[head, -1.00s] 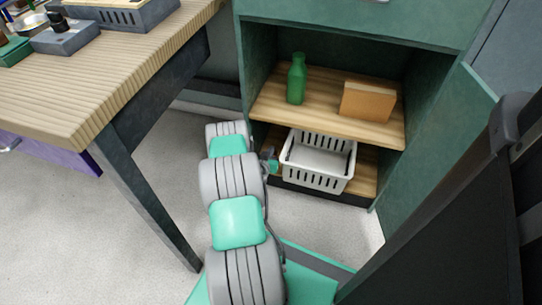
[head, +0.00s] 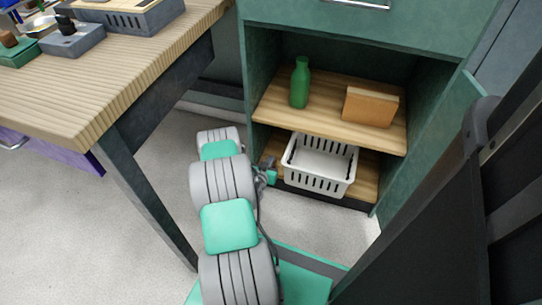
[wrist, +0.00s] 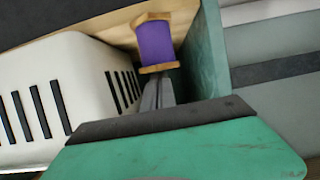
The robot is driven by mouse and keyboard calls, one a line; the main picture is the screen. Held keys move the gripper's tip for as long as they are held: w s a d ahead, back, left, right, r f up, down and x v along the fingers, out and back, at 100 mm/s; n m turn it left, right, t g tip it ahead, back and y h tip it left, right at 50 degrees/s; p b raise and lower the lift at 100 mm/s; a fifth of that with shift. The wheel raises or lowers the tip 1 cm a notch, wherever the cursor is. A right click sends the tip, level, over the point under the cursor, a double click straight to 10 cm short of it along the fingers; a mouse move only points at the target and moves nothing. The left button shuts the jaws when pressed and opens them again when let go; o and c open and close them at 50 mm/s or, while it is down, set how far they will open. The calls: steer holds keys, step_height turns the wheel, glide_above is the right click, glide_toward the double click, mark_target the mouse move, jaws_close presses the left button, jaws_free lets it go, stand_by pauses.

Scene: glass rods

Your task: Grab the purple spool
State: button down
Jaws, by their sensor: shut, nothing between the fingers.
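The purple spool (wrist: 154,44), with pale wooden end discs, shows in the wrist view between the white basket and the green cabinet side wall. My gripper (wrist: 158,82) is shut and empty, its fingertips just in front of the near end of the spool. I cannot tell whether they touch it. In the head view my gripper end (head: 268,170) is at the lower left of the cabinet opening, left of the basket. The spool is not visible there.
The white slotted basket (head: 318,180) stands on the lower shelf. A green bottle (head: 300,84) and a brown box (head: 369,106) stand on the upper shelf (head: 330,122). The cabinet door (head: 432,148) is open at right. A wooden table (head: 110,85) stands at left.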

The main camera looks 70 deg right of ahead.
steer(key=shift+s+a, duration=0.35)
steer(key=shift+s, duration=0.05)
steer(key=shift+r, duration=0.1)
